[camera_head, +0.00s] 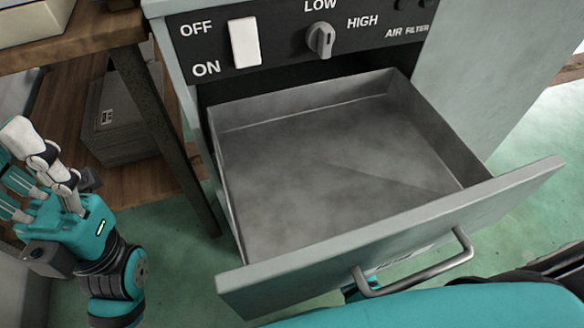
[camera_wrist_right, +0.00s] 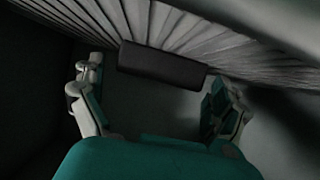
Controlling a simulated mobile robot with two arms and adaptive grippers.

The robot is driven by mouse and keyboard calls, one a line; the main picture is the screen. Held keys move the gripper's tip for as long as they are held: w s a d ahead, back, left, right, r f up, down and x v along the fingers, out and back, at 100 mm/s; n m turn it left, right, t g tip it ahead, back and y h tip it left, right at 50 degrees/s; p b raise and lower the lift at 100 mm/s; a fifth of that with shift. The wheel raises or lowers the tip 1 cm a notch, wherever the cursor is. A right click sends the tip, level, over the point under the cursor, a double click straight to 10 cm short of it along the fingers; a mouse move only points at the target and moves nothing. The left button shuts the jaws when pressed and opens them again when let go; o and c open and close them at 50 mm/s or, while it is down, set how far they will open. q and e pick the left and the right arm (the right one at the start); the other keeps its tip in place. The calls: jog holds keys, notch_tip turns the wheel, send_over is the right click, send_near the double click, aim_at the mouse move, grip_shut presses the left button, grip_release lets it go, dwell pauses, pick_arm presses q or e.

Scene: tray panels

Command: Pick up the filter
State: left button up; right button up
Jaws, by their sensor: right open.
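The filter (camera_wrist_right: 235,45) shows in the right wrist view as a pale pleated panel across the top, with a dark block-like tab (camera_wrist_right: 163,66) on its near side. My right gripper (camera_wrist_right: 158,80) is open, with one set of fingers on each side of the tab. I see no clear grip on it, and whether a finger touches the filter cannot be told. The filter is not visible in the head view, and my right gripper is hidden there behind the drawer front. My left gripper (camera_head: 14,163) is open and empty at the far left, fingers pointing up.
An open, empty metal drawer (camera_head: 330,150) with a bar handle (camera_head: 415,275) sticks out of the cabinet. Above it is a control panel (camera_head: 280,45) with a white switch (camera_head: 244,42) and a knob (camera_head: 320,39). A wooden table (camera_head: 95,30) stands at the left, near a grey box (camera_head: 118,120).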

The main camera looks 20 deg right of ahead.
jog(key=shift+r, duration=0.1)
jog(key=c, duration=1.1)
jog(key=shift+c, duration=0.3)
jog(key=shift+r, duration=0.1)
